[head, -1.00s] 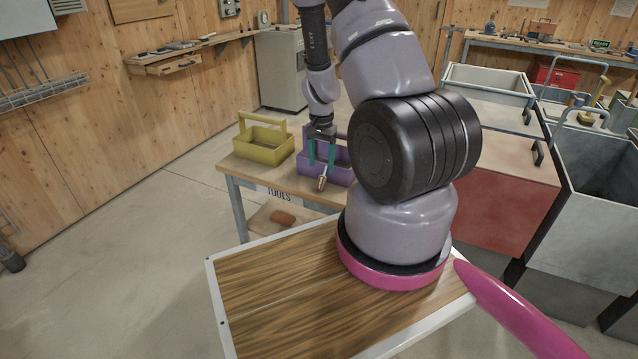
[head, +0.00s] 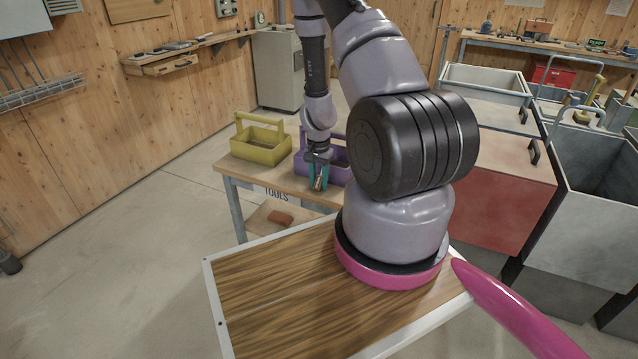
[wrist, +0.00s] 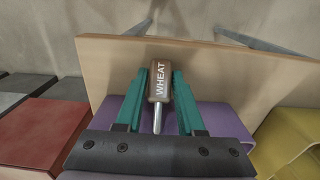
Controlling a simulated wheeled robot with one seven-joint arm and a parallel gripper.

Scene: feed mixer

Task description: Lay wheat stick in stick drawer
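The wheat stick (wrist: 159,82) has a brown handle lettered WHEAT and a thin metal shaft. It also shows in the head view (head: 319,181), low between the fingers. My gripper (wrist: 160,78) has teal fingers on both sides of the handle, with no clear gap, and looks shut on it. In the head view my gripper (head: 318,186) is down at the wooden table, just in front of the purple toolbox (head: 340,174). Whether the stick touches the tabletop is hard to tell. I cannot make out a stick drawer for certain.
A yellow-green toolbox (head: 262,141) stands left on the same table (head: 282,183), which has a TOOLS label and a lower shelf with a brown block (head: 281,218). A red-fronted bin (head: 510,190) and grey bins stand right.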

